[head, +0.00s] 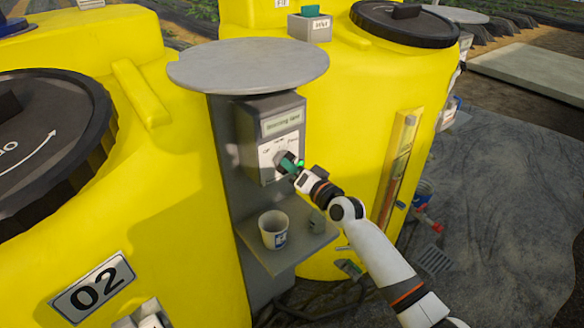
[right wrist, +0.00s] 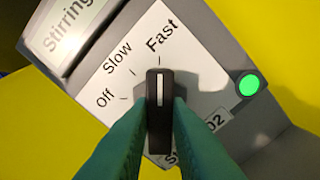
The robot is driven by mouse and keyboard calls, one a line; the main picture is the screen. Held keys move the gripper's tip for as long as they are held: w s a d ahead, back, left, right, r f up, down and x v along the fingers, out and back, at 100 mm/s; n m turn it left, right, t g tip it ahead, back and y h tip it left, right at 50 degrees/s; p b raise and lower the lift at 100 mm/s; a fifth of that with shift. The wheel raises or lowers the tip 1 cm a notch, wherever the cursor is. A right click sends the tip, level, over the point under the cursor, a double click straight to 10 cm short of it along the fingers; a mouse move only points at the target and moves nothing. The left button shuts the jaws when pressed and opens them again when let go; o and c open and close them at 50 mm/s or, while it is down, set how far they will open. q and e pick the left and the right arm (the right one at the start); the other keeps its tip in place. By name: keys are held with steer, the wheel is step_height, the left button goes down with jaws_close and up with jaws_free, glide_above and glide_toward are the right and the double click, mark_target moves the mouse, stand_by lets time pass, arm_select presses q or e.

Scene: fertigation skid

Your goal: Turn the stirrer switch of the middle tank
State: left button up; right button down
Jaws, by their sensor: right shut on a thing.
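The stirrer switch is a black knob (right wrist: 159,120) with a white pointer line, on a white dial plate (right wrist: 205,85) marked Off, Slow and Fast. The line points toward Fast. My right gripper (head: 289,165) is shut on the knob, its two green fingers pressing its sides in the right wrist view. The grey switch box (head: 247,130) is on a post under a round grey cover, beside the yellow tank labelled 02 (head: 93,287). A green lamp (right wrist: 249,85) right of the dial is lit. In the head view my gripper hides most of the knob. My left gripper is not in view.
The round grey cover (head: 248,65) overhangs the switch box. Another yellow tank (head: 350,110) stands behind. The ground at right is mostly open.

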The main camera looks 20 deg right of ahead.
steer(key=shift+f, duration=0.1)
steer(key=c, duration=1.4)
jaws_free()
steer(key=shift+o, duration=0.2)
steer(key=b+v, duration=0.1)
steer(key=v, duration=1.1)
